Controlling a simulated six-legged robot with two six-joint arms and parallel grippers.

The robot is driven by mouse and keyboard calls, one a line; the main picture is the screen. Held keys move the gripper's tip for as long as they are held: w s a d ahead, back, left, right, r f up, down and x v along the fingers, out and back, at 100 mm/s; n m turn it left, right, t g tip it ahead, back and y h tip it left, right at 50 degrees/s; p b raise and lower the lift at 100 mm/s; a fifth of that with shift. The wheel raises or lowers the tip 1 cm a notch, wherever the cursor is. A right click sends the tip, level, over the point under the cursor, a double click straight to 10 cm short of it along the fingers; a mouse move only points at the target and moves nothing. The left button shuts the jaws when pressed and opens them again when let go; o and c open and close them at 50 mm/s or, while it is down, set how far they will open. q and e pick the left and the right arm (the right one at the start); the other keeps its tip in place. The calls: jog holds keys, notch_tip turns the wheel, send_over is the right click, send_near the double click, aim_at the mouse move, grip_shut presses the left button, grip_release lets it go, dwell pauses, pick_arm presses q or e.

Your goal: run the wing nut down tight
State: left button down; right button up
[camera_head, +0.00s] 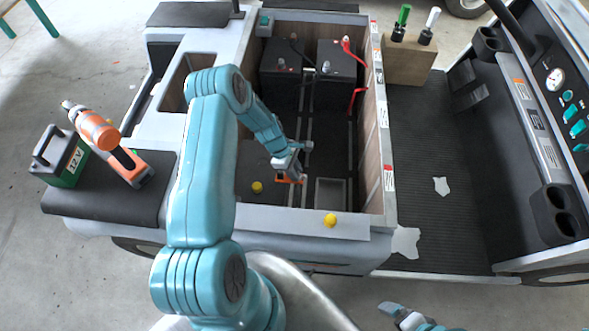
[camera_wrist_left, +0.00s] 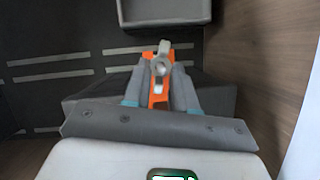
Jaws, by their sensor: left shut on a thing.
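My left gripper (camera_head: 292,174) reaches down into the open cart bay, near its front wall. In the left wrist view, its fingers (camera_wrist_left: 161,72) are closed around a small grey wing nut (camera_wrist_left: 160,67) with a round hub. An orange strip or bracket (camera_wrist_left: 157,95) lies beneath the nut and between the fingers. Its orange edge also shows below the gripper in the head view (camera_head: 287,180). The fingers partly hide the nut, so how tightly it sits cannot be told. My right gripper (camera_head: 408,317) is at the bottom edge, partly cut off, away from the bay.
Two black batteries (camera_head: 337,72) with red and black cables stand at the bay's back. A grey tray (camera_head: 330,192) is right of the left gripper. Yellow knobs (camera_head: 330,220) sit nearby.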

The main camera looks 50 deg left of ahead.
pick_arm(q)
jog(key=shift+w+a+r, duration=0.1)
jog(key=shift+w, duration=0.05)
jog(key=c, duration=1)
grip_release()
jog(key=shift+o, duration=0.5)
jog(key=p+v, duration=1.6)
jog(key=p, duration=0.5)
jog(key=shift+r, duration=0.2)
